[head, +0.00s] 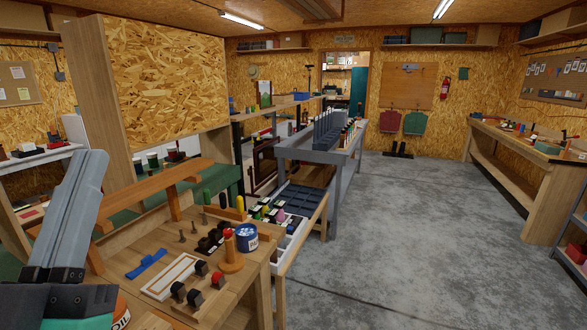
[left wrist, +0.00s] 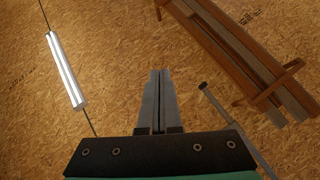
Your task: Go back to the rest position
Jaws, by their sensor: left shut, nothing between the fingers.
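My left gripper (head: 82,185) shows at the lower left of the head view, its grey fingers pointing up and slightly right. In the left wrist view the two fingers (left wrist: 157,100) lie together, shut with nothing between them. That view faces the chipboard ceiling, so the gripper is raised and points upward. In the head view it is in front of the left end of the plank bench (head: 215,305), apart from the things on it. My right gripper is not in view.
The bench holds a blue tin (head: 247,238), a blue clamp-like piece (head: 147,264), a white tray (head: 172,277) and several black pieces. A tall wooden post (head: 98,100) rises nearby. The concrete floor (head: 400,250) at right is clear.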

